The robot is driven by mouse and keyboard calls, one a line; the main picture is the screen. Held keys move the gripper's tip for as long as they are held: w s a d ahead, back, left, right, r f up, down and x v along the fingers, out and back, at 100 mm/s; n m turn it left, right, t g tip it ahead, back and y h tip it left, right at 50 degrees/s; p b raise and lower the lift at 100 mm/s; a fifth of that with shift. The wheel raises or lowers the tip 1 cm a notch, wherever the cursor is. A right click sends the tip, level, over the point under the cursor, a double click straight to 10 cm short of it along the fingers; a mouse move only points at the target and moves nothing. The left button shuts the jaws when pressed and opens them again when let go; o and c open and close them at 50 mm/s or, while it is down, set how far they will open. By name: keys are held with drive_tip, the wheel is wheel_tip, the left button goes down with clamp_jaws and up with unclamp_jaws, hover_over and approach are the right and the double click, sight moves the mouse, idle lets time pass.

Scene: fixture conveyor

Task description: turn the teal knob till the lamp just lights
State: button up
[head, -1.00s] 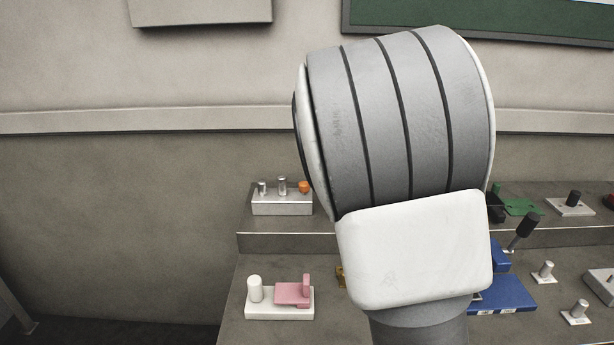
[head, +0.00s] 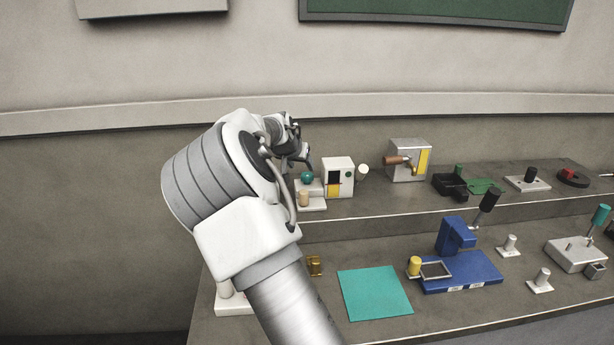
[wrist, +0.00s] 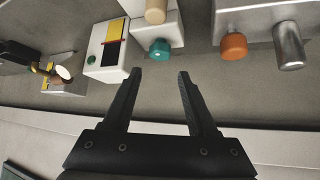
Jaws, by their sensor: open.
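The teal knob (head: 307,177) is a small rounded knob on a white block, beside a tan peg (head: 304,199). In the wrist view the teal knob (wrist: 159,49) sits just beyond the fingertips, roughly centred between them. My gripper (wrist: 159,74) is open with nothing between its fingers. A white box (head: 339,177) with black and yellow panels and a green dot stands right of the knob; it also shows in the wrist view (wrist: 107,52). A pale round piece (head: 363,172) is beside that box. I cannot tell which part is the lamp or whether it is lit.
An orange knob (wrist: 233,46) and a metal cylinder (wrist: 289,46) are on a neighbouring block. A grey box (head: 408,160) with a copper-coloured handle stands further right on the shelf. A blue fixture (head: 460,272) and a flat teal sheet (head: 375,293) lie on the lower bench.

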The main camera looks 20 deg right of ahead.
sight(307, 174)
drive_tip(key=x, duration=0.9)
drive_tip(key=shift+w+d+f, duration=0.2)
drive_tip(key=shift+w+f, duration=0.05)
clamp_jaws()
